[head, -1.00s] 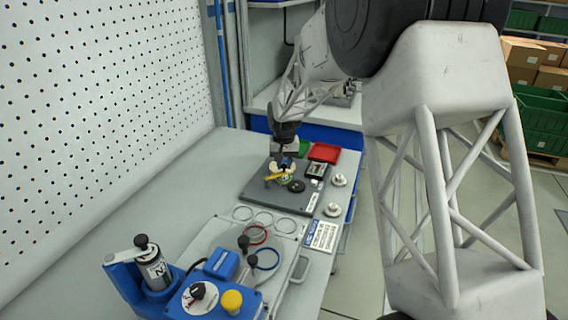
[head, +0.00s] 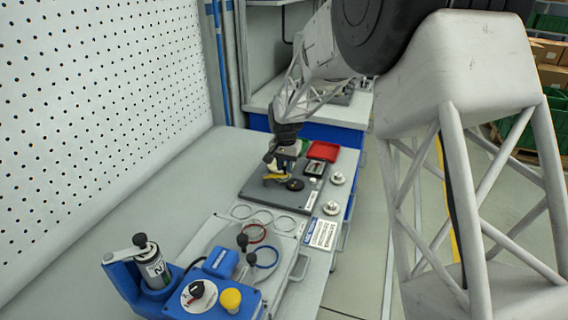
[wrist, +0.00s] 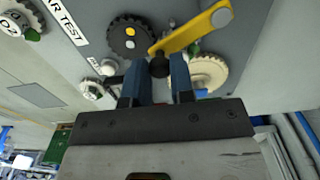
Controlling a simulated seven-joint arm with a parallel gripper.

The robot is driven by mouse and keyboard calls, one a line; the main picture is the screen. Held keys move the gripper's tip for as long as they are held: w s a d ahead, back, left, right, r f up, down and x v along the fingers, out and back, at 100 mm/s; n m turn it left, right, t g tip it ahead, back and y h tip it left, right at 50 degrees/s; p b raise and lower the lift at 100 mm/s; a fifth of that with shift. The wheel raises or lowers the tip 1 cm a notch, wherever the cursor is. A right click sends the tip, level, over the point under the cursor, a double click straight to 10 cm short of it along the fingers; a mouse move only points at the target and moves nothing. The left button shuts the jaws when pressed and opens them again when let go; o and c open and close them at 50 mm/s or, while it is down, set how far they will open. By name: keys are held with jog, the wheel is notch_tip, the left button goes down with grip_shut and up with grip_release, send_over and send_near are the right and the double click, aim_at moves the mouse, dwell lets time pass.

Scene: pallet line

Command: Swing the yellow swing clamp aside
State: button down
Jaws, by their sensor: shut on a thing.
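The yellow swing clamp (wrist: 190,32) is a flat bar in the wrist view, with a round grey pivot at its upper right end and a black knob (wrist: 159,67) at its lower left end. My gripper (wrist: 157,78) has its two blue fingers on either side of the knob and is shut on it. The bar reaches over the gap between a dark gear (wrist: 130,38) and a cream gear (wrist: 208,73). In the head view the yellow clamp (head: 275,178) shows small and partly hidden under my gripper (head: 272,168).
The grey fixture plate (head: 260,195) lies on the bench, with a red tray (head: 323,151) behind it. Two metal parts (head: 337,178) stand to its right. Rings and a blue device (head: 200,296) are nearer. The bench at left is clear.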

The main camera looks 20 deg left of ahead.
jog(key=s+m, duration=0.1)
jog(key=m, duration=0.1)
jog(key=s+m, duration=0.1)
jog(key=shift+d+m, duration=0.35)
jog(key=shift+m, duration=0.05)
jog(key=s+m, duration=0.1)
jog(key=m, duration=0.1)
jog(key=shift+s+m, duration=0.3)
jog(key=shift+s+a+m, duration=0.2)
jog(key=shift+s+m, duration=0.5)
jog(key=shift+m, duration=0.6)
jog(key=shift+s+a+m, duration=0.2)
jog(key=shift+s+m, duration=0.45)
jog(key=shift+m, duration=0.65)
jog(key=c, duration=1)
grip_release()
jog(key=shift+r, duration=3.9)
